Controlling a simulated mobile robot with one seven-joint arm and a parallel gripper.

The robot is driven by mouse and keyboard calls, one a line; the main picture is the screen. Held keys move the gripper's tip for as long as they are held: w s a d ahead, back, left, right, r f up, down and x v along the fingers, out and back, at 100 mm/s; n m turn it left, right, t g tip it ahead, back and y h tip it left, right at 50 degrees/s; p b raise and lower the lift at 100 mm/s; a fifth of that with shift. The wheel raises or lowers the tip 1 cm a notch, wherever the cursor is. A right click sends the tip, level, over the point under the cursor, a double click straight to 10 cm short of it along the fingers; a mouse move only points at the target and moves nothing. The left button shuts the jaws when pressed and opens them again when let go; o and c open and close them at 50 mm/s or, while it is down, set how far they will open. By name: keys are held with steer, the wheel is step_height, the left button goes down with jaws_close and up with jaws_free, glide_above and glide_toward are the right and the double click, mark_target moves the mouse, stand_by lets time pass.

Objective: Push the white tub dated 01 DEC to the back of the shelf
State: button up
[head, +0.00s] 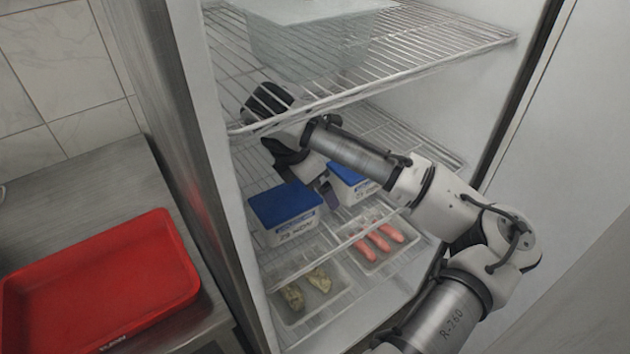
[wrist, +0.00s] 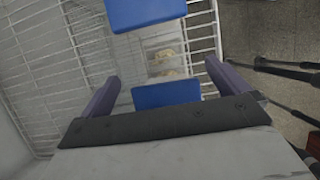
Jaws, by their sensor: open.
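Two white tubs with blue lids stand side by side on a wire shelf in the head view, the left tub (head: 286,212) and the right tub (head: 352,184). Both carry dark writing on their fronts, too small to read surely, so I cannot tell which is dated 01 DEC. My gripper (head: 322,188) hangs at the tubs, a purple finger showing between them. In the wrist view my gripper (wrist: 160,74) is open, with one blue lid (wrist: 166,94) between and below the fingers and another blue lid (wrist: 145,12) beyond. I cannot tell whether a finger touches either tub.
A clear tray of pink sausages (head: 378,242) and a clear tray of pale pieces (head: 311,286) lie in front of the tubs. An upper wire shelf (head: 440,52) bears a translucent bin (head: 305,42). A red tray (head: 100,285) is on the steel counter (head: 95,200) at left.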

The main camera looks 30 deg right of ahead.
steer(key=d+p, duration=0.1)
steer(key=d, duration=0.3)
steer(key=d+p, duration=0.1)
steer(key=d, duration=0.2)
steer(key=d+p, duration=0.2)
steer(key=d, duration=0.2)
steer(key=shift+w+d+r, duration=0.15)
steer(key=shift+w+d, duration=0.2)
steer(key=shift+w, duration=0.05)
steer(key=shift+d, duration=0.3)
steer(key=shift+d+f, duration=0.1)
steer(key=shift+f, duration=0.6)
